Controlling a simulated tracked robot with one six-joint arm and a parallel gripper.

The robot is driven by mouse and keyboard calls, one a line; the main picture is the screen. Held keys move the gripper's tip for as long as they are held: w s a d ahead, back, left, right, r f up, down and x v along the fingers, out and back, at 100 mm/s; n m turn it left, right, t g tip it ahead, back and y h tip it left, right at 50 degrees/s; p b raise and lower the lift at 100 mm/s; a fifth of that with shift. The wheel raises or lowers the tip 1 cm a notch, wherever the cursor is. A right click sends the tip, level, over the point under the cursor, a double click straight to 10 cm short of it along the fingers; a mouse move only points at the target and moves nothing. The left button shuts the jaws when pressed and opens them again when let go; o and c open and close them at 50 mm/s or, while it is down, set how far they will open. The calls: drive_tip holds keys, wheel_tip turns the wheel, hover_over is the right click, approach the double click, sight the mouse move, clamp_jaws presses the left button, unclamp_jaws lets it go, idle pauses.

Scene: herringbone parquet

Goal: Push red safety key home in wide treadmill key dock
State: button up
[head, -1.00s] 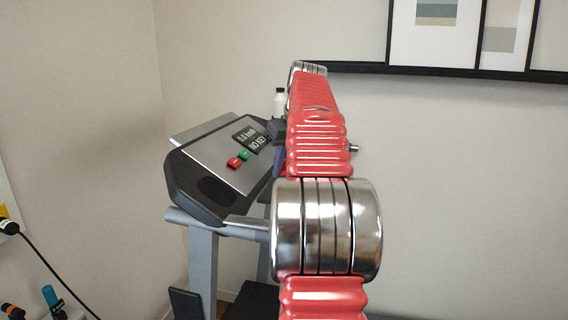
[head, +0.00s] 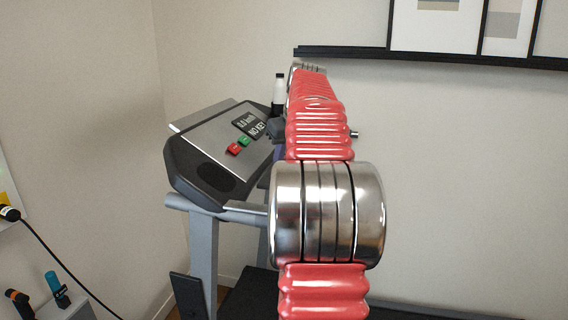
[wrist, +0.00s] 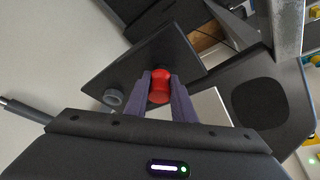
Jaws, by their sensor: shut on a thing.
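In the wrist view my gripper (wrist: 160,92) is shut on the red safety key (wrist: 159,78), which sits between the two fingertips. A dark flat panel (wrist: 125,65) lies behind the key, with a grey ring (wrist: 114,97) beside it. I cannot tell whether the key touches anything beyond the fingers, and I cannot make out the dock for certain. In the head view the treadmill console (head: 203,143) stands left of my arm, and its display (head: 250,124) reads "0.0 km/h" and "NO KEY". My arm hides the key there.
Red and green buttons (head: 238,146) sit on the console. A dark-capped white bottle (head: 279,95) stands behind it. A black picture ledge (head: 440,57) runs along the wall. A black cable (head: 60,262) hangs at left. Open wall lies right of my arm.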

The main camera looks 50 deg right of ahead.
drive_tip(key=o, duration=1.1)
drive_tip(key=shift+o, duration=0.2)
drive_tip(key=v, duration=1.3)
drive_tip(key=shift+r, duration=0.35)
drive_tip(key=shift+s, duration=0.1)
